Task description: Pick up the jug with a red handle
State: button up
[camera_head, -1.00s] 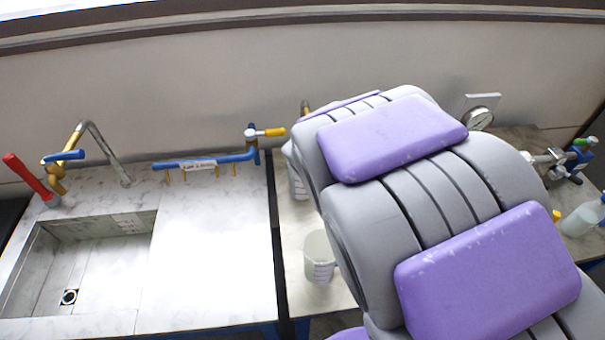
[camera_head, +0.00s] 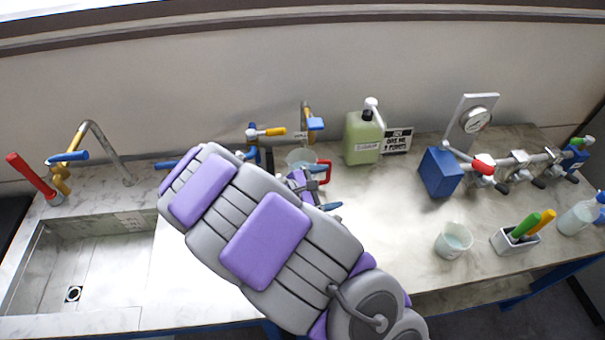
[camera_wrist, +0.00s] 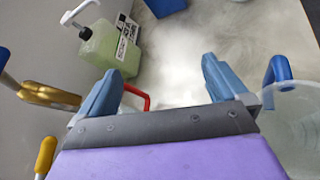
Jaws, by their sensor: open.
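The jug with a red handle (camera_head: 301,157) is a clear vessel near the back of the counter, partly hidden by my arm. Its red handle (camera_head: 327,171) sticks out to the right. In the wrist view the red handle (camera_wrist: 143,97) shows between my fingers, close to the left one; the jug's body is hidden behind the gripper. My gripper (camera_head: 322,188) is open and beside the handle in the head view. Its two blue fingers (camera_wrist: 160,68) are spread apart in the wrist view, with nothing held.
A clear vessel with a blue handle (camera_wrist: 288,112) is close to the right finger. A beaker (camera_head: 453,239), pen holder (camera_head: 515,240) and blue-boxed valve pipe (camera_head: 440,172) are to the right. Central counter is clear.

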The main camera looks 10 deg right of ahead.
jog(key=w+a+f+n+t+y+p, duration=0.1)
jog(key=w+a+f+n+t+y, duration=0.15)
jog(key=a+f+n, duration=0.4)
jog(key=w+a+f+n+t+y, duration=0.1)
jog(key=a+f+n+t, duration=0.25)
jog(key=a+f, duration=0.45)
jog(key=shift+g, duration=0.3)
jog(key=x, duration=0.3)
jog(key=b+x, duration=0.1)
jog(key=x, duration=0.3)
jog(key=w+r+x, duration=0.1)
jog(key=x, duration=0.2)
jog(key=shift+w+f, duration=0.2)
jog(key=shift+w, duration=0.1)
jog(key=shift+r+b+x, duration=0.2)
jog(key=shift+b+x, duration=0.05)
jog(key=shift+x, duration=1.1)
jog(key=shift+r+b+x, duration=0.15)
jog(key=shift+b+x, duration=0.05)
jog(key=shift+x, duration=1.2)
jog(key=shift+d, duration=0.1)
jog(key=shift+r, duration=0.1)
jog(key=shift+w, duration=0.1)
jog(key=c, duration=1.4)
jog(key=shift+r, duration=0.1)
jog(key=shift+c, duration=0.2)
